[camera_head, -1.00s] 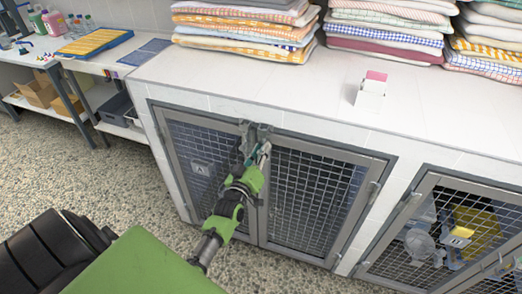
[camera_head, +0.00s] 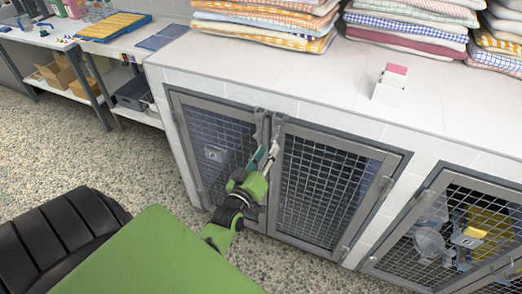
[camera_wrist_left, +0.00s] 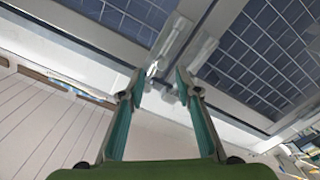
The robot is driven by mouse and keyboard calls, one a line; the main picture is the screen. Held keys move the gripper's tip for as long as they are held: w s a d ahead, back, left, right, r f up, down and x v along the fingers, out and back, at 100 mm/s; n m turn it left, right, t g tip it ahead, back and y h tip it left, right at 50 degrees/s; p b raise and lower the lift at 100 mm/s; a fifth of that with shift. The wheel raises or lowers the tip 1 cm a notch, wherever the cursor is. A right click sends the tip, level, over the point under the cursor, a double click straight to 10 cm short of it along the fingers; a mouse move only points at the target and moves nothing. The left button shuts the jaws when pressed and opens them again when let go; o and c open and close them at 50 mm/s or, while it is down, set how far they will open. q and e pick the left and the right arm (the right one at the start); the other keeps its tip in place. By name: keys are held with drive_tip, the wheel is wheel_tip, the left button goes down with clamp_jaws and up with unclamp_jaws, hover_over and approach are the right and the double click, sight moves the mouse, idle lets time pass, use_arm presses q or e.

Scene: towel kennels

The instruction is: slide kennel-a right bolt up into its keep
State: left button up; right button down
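Kennel A is the double mesh-door kennel; its left door (camera_head: 215,158) carries the "A" plate, and its right door (camera_head: 320,190) is beside it. Both look shut. The left bolt (camera_head: 260,125) and right bolt (camera_head: 277,130) stand upright side by side at the top of the middle seam. My left gripper (camera_head: 265,155) is just below the bolts, in front of the seam. In the left wrist view its fingers (camera_wrist_left: 160,85) are apart, with metal bolt hardware (camera_wrist_left: 172,42) just beyond the tips and nothing clearly held. My right gripper is not in view.
Folded towel stacks (camera_head: 270,20) and a small white and pink box (camera_head: 390,85) stand on the white counter (camera_head: 230,70) above. Another mesh kennel (camera_head: 450,235) is at the right. A side bench (camera_head: 60,35) stands at the left. Open speckled floor lies in front.

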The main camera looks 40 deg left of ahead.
use_arm(q)
drive_tip(key=v, duration=0.5)
idle(0.4)
